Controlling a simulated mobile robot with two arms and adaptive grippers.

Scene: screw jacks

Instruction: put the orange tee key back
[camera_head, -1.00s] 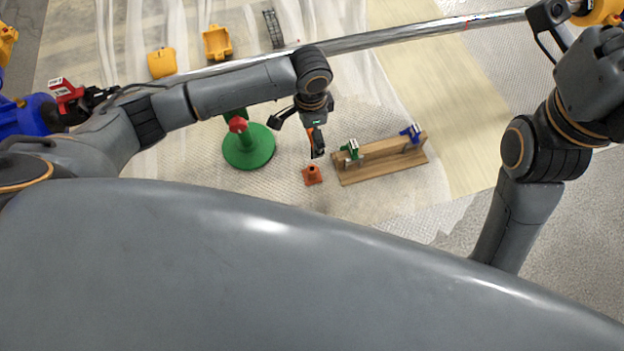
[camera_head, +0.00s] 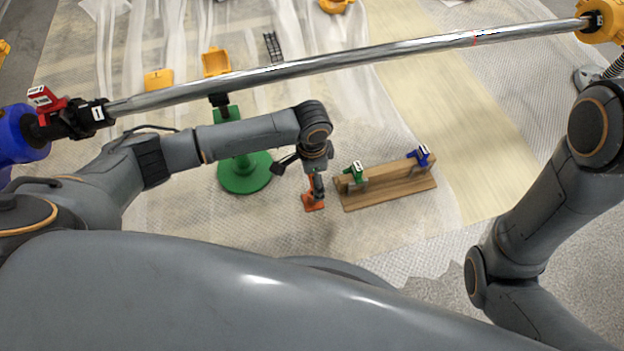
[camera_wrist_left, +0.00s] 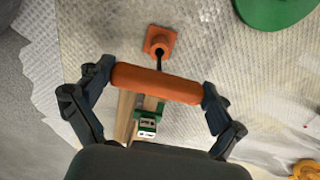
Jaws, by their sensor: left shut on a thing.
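The orange tee key (camera_wrist_left: 157,83) has a thick orange crossbar and a thin dark shaft. My left gripper (camera_head: 317,192) is shut on that crossbar, which lies across between the two fingers in the left wrist view (camera_wrist_left: 156,88). A small orange block (camera_head: 313,206) stands on the floor under the gripper. In the wrist view the block (camera_wrist_left: 160,41) shows a dark opening, and the key's shaft points to it. I cannot tell whether the shaft tip is inside or just above. My right gripper is out of view.
A wooden rack (camera_head: 390,193) with a green key (camera_head: 355,171) and a blue key (camera_head: 421,156) stands right of the block. A green jack stand (camera_head: 243,178) is to the left. Yellow parts (camera_head: 216,62) lie farther back.

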